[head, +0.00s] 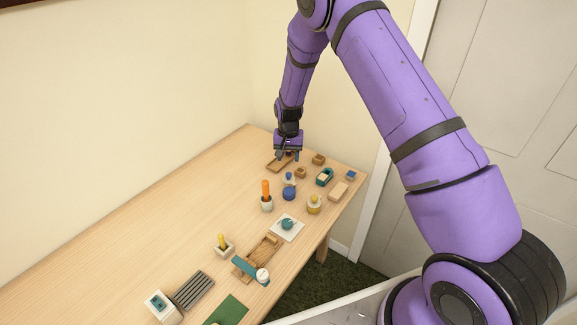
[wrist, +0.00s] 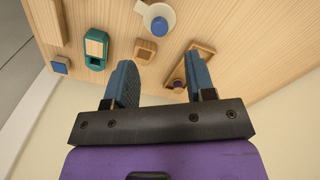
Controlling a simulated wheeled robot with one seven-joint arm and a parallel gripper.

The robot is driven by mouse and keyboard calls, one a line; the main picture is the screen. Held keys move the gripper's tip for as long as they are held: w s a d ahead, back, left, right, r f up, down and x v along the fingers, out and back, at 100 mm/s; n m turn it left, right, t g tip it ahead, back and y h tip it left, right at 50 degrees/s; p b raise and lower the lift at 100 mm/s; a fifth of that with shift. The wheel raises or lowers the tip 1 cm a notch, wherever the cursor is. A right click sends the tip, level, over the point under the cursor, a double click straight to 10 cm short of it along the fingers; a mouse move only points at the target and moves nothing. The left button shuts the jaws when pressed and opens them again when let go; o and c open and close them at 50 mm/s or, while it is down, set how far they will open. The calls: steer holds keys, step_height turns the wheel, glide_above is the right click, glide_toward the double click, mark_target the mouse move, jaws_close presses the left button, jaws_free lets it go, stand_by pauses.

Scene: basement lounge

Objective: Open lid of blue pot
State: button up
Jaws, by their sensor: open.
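A dark blue rounded pot (head: 289,194) stands on the wooden table; its lid is too small to make out. Just behind it in the head view is a small white piece with a blue knob (head: 289,179). A white round piece with a blue knob also shows at the top of the wrist view (wrist: 160,20); I cannot tell whether it is part of the pot. My gripper (head: 287,156) is open and empty, above the table's far end, beyond the pot. In the wrist view its fingers (wrist: 160,82) point down beside a shallow wooden tray.
The wooden tray (head: 277,166) lies under my gripper. Nearby are a teal piece (head: 325,177), a blue cube (head: 351,175), a yellow-topped pot (head: 314,206) and a cup with an orange stick (head: 266,203). The table's left side (head: 150,220) is clear; walls stand behind.

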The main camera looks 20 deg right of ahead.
steer(key=shift+r, duration=1.55)
steer(key=s+d+r+n+t, duration=0.1)
steer(key=s+r, duration=0.4)
steer(key=r, duration=0.5)
steer(key=s+d+r+t, duration=0.1)
steer(key=s+r, duration=0.3)
steer(key=r, duration=0.6)
steer(key=s+d+r+n, duration=0.1)
steer(key=s+r, duration=0.4)
steer(key=r, duration=0.5)
steer(key=s+d+r+n+t, duration=0.1)
steer(key=s+r, duration=0.2)
steer(key=s, duration=0.6)
steer(key=s+r+t, duration=0.1)
steer(key=s+r, duration=0.2)
steer(key=s, duration=0.7)
steer(key=s+d+r+n+t, duration=0.1)
steer(key=s+r, duration=0.2)
steer(key=s, duration=0.7)
steer(key=shift+d+r+n, duration=0.15)
steer(key=shift+d+n, duration=0.15)
steer(key=shift+d, duration=0.05)
steer(key=shift+w, duration=0.1)
